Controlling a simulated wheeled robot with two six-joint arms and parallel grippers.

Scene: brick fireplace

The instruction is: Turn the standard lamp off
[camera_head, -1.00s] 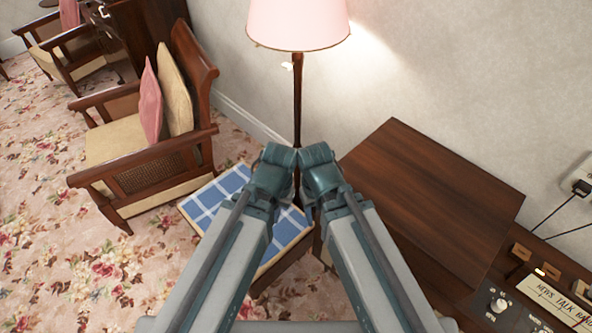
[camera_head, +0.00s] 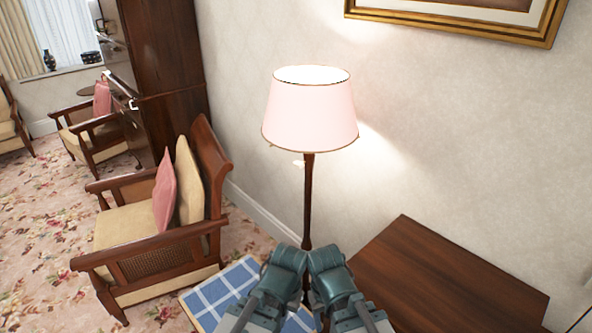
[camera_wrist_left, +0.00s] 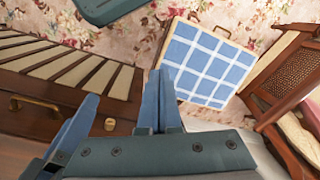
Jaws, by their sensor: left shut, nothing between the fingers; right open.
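The standard lamp (camera_head: 311,110) stands by the wall in the head view, with a pink shade and a dark wooden pole (camera_head: 308,195). It is lit: the shade's top glows and light falls on the wall. A small white piece (camera_head: 298,163) shows just under the shade, beside the pole. My folded arms hide the lower pole. My right gripper (camera_head: 318,318) is mostly hidden behind my arm, below and apart from the shade. My left gripper (camera_wrist_left: 162,75) is shut and empty in the left wrist view, pointing towards the floor.
A wooden armchair (camera_head: 150,235) with cushions is on the left. A dark wooden cabinet (camera_head: 440,280) is on the right. A gold picture frame (camera_head: 450,18) hangs above.

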